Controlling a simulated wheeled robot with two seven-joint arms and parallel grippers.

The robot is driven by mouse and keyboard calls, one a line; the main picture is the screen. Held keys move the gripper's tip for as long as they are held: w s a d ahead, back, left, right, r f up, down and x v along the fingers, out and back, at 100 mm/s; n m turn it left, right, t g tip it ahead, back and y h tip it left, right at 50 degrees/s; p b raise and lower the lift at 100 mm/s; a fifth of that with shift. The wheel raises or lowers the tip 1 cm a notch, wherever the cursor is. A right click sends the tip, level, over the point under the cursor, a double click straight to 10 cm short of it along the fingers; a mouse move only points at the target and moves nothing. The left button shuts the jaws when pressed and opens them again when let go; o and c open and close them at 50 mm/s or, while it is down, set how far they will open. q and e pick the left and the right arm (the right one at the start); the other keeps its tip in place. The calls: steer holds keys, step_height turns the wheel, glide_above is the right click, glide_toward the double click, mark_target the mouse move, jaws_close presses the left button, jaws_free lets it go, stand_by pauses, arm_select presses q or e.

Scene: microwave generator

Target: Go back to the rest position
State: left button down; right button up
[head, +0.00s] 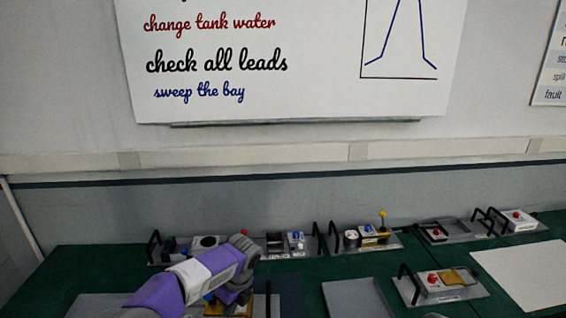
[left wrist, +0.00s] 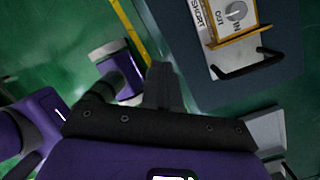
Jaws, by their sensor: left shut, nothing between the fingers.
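My left arm comes in from the lower left in the head view, purple and grey. Its gripper (head: 236,297) points down in front of a yellow-edged device, partly hiding it. In the left wrist view the left gripper (left wrist: 164,88) has its fingers together with nothing between them. Below it is green surface, with a blue-grey board to its right.
A yellow-edged panel (left wrist: 236,20) with a knob sits on the blue-grey board (left wrist: 270,80). Handled instrument trays line the green bench's back, including one with a yellow-topped lever (head: 382,222). Another tray (head: 440,286) stands front right, beside a white sheet (head: 530,275).

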arm_select(q)
steer(key=s+d+f+n+g+h+b, duration=0.1)
steer(key=s+d+f+n+h+b, duration=0.2)
steer(key=f, duration=0.6)
steer(key=s+d+f+n+h, duration=0.1)
steer(key=s+f+n, duration=0.25)
steer(key=f, duration=0.55)
steer(key=s+d+f+n+g+h+b, duration=0.1)
steer(key=s+d+f+n+h+b, duration=0.2)
steer(key=f, duration=0.5)
steer(key=s+a+f+n+t+b, duration=0.2)
steer(key=s+f+n+b, duration=0.1)
steer(key=s+f+n, duration=0.9)
steer(key=s+n, duration=0.3)
steer(key=n, duration=0.3)
steer(key=shift+a+f, duration=0.25)
steer(key=shift+f, duration=0.15)
arm_select(e)
step_height(320, 180, down, 10)
steer(key=w, duration=0.1)
steer(key=shift+w+r, duration=0.15)
steer(key=shift+w, duration=0.1)
